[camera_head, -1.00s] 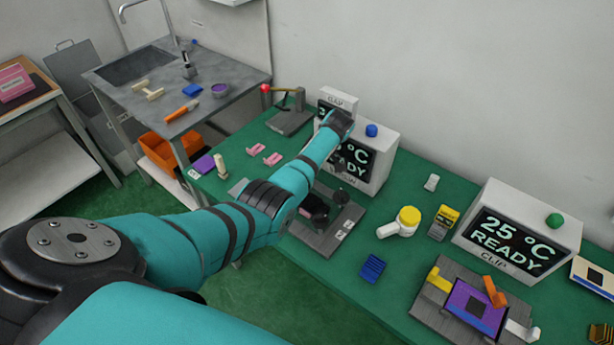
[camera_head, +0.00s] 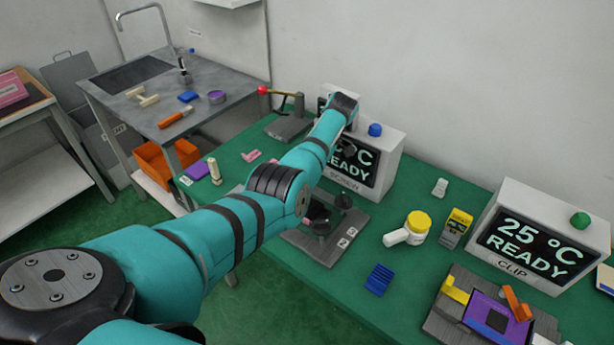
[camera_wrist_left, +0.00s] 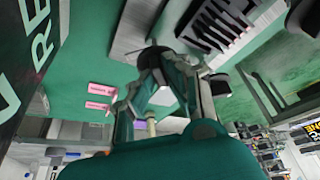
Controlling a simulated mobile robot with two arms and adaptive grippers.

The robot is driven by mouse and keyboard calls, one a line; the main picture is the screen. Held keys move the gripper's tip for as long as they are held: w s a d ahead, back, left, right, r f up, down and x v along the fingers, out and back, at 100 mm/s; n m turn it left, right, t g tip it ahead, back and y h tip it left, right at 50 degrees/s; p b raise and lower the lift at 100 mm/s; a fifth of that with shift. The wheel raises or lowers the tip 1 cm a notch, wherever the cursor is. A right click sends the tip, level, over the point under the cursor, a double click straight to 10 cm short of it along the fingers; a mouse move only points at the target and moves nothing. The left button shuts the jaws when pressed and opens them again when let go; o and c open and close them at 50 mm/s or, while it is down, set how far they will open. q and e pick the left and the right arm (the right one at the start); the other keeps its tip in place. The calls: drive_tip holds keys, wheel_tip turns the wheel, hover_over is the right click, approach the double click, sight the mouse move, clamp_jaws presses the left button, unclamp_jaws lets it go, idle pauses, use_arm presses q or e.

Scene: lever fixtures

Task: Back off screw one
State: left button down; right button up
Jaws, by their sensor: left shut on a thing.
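A grey fixture plate (camera_head: 325,250) with dark screw parts and small white labels stands on the green bench. Another dark part (camera_head: 320,224) sits lower left, partly covered by my left arm. My left arm reaches over the fixture, and its gripper is largely hidden in the head view. In the left wrist view my left gripper (camera_wrist_left: 166,66) is shut on a dark part beside the grey plate (camera_wrist_left: 140,25). The held part is mostly covered by the fingers, and I cannot read which screw number it is. My right gripper is not shown.
A READY display box (camera_head: 390,150) stands close behind the fixture. A red-knobbed lever (camera_head: 290,115) stands behind left.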

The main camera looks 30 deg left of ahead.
use_arm(q)
drive_tip(key=shift+a+r, duration=0.1)
drive_tip(key=shift+r, duration=0.05)
drive_tip(key=c, duration=1.4)
unclamp_jaws()
drive_tip(key=shift+o, duration=0.2)
drive_tip(key=v, duration=1.2)
